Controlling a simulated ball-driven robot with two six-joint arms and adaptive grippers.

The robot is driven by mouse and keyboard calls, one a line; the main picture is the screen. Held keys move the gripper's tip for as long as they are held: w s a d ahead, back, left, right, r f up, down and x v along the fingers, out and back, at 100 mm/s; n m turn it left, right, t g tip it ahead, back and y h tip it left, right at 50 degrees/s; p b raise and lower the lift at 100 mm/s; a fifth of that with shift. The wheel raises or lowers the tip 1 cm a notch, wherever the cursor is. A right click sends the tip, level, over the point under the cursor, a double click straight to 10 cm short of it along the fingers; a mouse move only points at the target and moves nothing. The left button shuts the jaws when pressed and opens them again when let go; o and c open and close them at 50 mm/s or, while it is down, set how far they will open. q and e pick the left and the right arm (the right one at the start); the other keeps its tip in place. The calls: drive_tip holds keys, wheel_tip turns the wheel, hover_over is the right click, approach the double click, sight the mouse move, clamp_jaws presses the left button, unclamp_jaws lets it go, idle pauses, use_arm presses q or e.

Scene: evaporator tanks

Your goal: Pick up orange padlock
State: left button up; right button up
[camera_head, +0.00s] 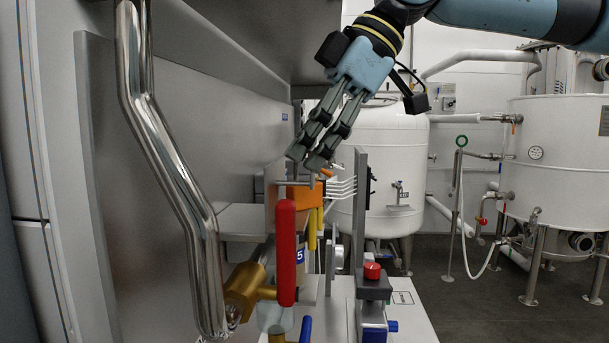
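An orange block that looks like the padlock (303,195) sits near the middle of the head view, behind the top of a red handle. A grey pin or bar crosses in front of its upper part. My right gripper (306,158) reaches down from the upper right, with its fingertips just above the orange block. Its two fingers run nearly parallel with a narrow gap. I cannot tell whether they touch or hold anything. My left gripper is not in view.
A red handle (286,253) and brass valve (243,290) stand in front of the orange block. A shiny bent pipe (170,150) is at left. A box with a red button (372,271) stands at right. White tanks (555,165) are farther back.

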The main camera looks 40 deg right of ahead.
clamp_jaws()
drive_tip(key=shift+r, duration=0.1)
idle(0.6)
drive_tip(key=shift+r, duration=0.15)
drive_tip(key=s+d+b, duration=1.2)
drive_tip(key=s+b, duration=0.1)
drive_tip(key=b, duration=1)
drive_tip(key=shift+d, duration=0.3)
